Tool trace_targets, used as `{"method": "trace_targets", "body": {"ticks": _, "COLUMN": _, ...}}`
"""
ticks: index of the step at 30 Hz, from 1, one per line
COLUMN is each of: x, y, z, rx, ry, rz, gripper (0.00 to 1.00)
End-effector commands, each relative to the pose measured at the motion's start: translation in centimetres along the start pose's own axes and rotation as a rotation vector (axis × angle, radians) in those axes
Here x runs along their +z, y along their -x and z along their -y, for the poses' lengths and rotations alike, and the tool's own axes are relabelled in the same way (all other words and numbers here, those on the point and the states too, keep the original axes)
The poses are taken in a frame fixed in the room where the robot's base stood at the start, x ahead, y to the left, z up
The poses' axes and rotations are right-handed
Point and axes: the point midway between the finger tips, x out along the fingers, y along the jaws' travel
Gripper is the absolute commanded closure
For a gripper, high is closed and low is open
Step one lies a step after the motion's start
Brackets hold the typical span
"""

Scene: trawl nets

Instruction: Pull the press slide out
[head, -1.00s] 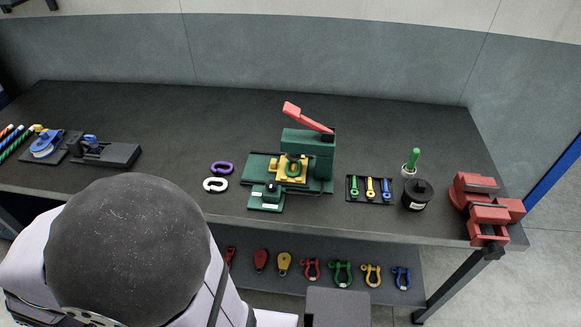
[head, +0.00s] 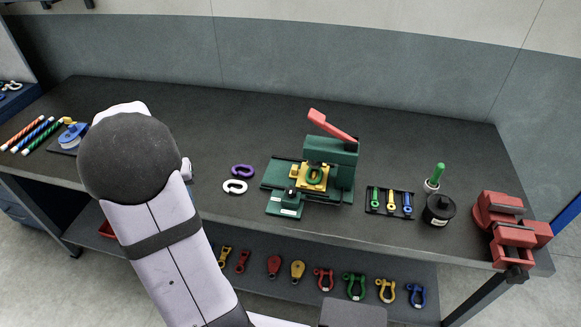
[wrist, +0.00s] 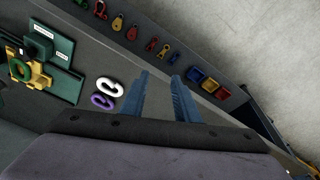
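The green press (head: 330,155) stands on the bench, right of centre in the head view, with a raised red lever (head: 331,126). At its base, the slide (head: 286,207) has a dark green front plate with a knob and pale labels. A yellow block (head: 311,177) with a green ring sits behind it, under the press head. In the wrist view the slide front (wrist: 46,43) and yellow block (wrist: 35,78) show at the left edge. My gripper (wrist: 160,78) is open and empty, its two blue fingers apart, well away from the press. My arm hides it in the head view.
Purple and white links (head: 236,186) lie left of the press. A small tray of coloured pieces (head: 390,201), a black pot (head: 438,210) and a red vise (head: 510,225) stand right. Shackles and pulleys (head: 325,279) sit on the lower shelf. The bench behind the press is clear.

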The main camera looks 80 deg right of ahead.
Motion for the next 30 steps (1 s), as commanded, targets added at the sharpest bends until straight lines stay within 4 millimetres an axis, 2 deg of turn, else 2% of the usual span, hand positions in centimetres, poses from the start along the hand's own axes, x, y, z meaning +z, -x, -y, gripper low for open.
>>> {"method": "trace_targets", "body": {"ticks": 1, "x": -2.5, "y": -1.0, "z": -3.4, "rx": 0.025, "ry": -0.11, "rz": -0.014, "gripper": 0.72}}
{"method": "trace_targets", "body": {"ticks": 3, "x": -5.3, "y": -2.0, "z": -7.8, "rx": 0.055, "ry": -0.247, "rz": -0.036, "gripper": 0.72}}
{"method": "trace_targets", "body": {"ticks": 5, "x": -7.2, "y": -2.8, "z": -11.8, "rx": 0.08, "ry": -0.358, "rz": -0.054, "gripper": 0.72}}
{"method": "trace_targets", "body": {"ticks": 6, "x": -8.2, "y": -3.2, "z": -14.4, "rx": 0.097, "ry": -0.427, "rz": -0.067, "gripper": 0.72}}
{"method": "trace_targets", "body": {"ticks": 9, "x": -9.8, "y": -4.1, "z": -20.5, "rx": 0.135, "ry": -0.578, "rz": -0.095, "gripper": 0.72}}
{"method": "trace_targets", "body": {"ticks": 12, "x": -10.4, "y": -4.7, "z": -25.4, "rx": 0.166, "ry": -0.691, "rz": -0.118, "gripper": 0.72}}
{"method": "trace_targets", "body": {"ticks": 15, "x": -10.6, "y": -5.0, "z": -28.7, "rx": 0.187, "ry": -0.766, "rz": -0.133, "gripper": 0.72}}
{"method": "trace_targets", "body": {"ticks": 19, "x": -10.6, "y": -5.1, "z": -30.8, "rx": 0.2, "ry": -0.812, "rz": -0.144, "gripper": 0.72}}
{"method": "trace_targets", "body": {"ticks": 25, "x": -10.6, "y": -5.3, "z": -31.1, "rx": 0.202, "ry": -0.818, "rz": -0.145, "gripper": 0.72}}
{"method": "trace_targets", "body": {"ticks": 30, "x": -10.7, "y": -6.3, "z": -31.3, "rx": 0.202, "ry": -0.817, "rz": -0.143, "gripper": 0.72}}
